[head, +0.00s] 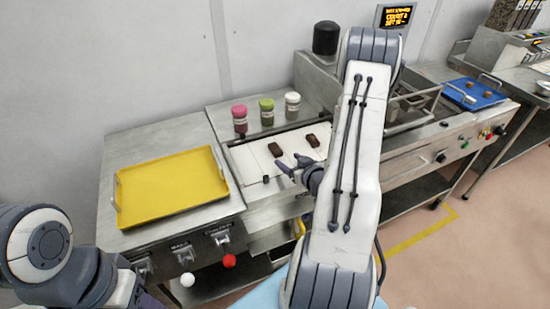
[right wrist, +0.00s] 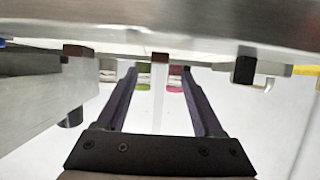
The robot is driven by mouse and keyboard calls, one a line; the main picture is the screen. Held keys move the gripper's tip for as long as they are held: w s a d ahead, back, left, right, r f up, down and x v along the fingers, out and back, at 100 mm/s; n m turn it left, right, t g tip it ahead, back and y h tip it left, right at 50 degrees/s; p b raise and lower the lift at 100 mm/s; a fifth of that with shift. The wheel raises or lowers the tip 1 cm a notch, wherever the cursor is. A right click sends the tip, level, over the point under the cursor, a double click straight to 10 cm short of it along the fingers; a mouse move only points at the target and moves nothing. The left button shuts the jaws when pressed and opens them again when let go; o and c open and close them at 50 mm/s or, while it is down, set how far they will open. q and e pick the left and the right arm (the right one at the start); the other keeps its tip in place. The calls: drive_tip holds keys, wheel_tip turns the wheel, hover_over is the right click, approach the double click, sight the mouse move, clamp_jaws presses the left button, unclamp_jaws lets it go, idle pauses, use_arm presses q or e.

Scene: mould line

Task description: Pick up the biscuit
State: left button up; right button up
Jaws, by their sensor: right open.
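Two dark brown biscuit bars lie on the white belt in the head view. One biscuit (head: 275,150) is to the left and the other biscuit (head: 312,140) to the right. My right gripper (head: 284,172) is open and empty, low at the near side of the belt, apart from both bars. The right wrist view seems upside down; my open fingers (right wrist: 160,100) frame a brown block (right wrist: 160,57) farther off, and another brown block (right wrist: 78,50) is to its left. These look like the biscuits. My left arm shows at lower left, but its gripper does not.
A yellow tray (head: 170,187) lies on the steel counter left of the belt. Pink (head: 240,119), green (head: 267,111) and white (head: 292,103) jars stand behind the belt. A blue tray (head: 474,94) is at the far right. My right arm hides part of the machine.

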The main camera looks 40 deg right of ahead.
sight(279, 153)
drive_tip(key=shift+w+d+f, duration=0.1)
drive_tip(key=shift+w+f, duration=0.15)
drive_tip(key=shift+w, duration=0.55)
drive_tip(key=p+x, duration=0.1)
drive_tip(key=x, duration=0.2)
drive_tip(key=shift+w+d+p, duration=0.1)
drive_tip(key=shift+w+p, duration=0.2)
drive_tip(key=shift+w, duration=0.05)
drive_tip(key=shift+w+d+f, duration=0.15)
drive_tip(key=shift+w+f, duration=0.1)
drive_tip(key=shift+w, duration=0.25)
use_arm(q)
drive_tip(key=shift+r, duration=0.5)
use_arm(e)
clamp_jaws()
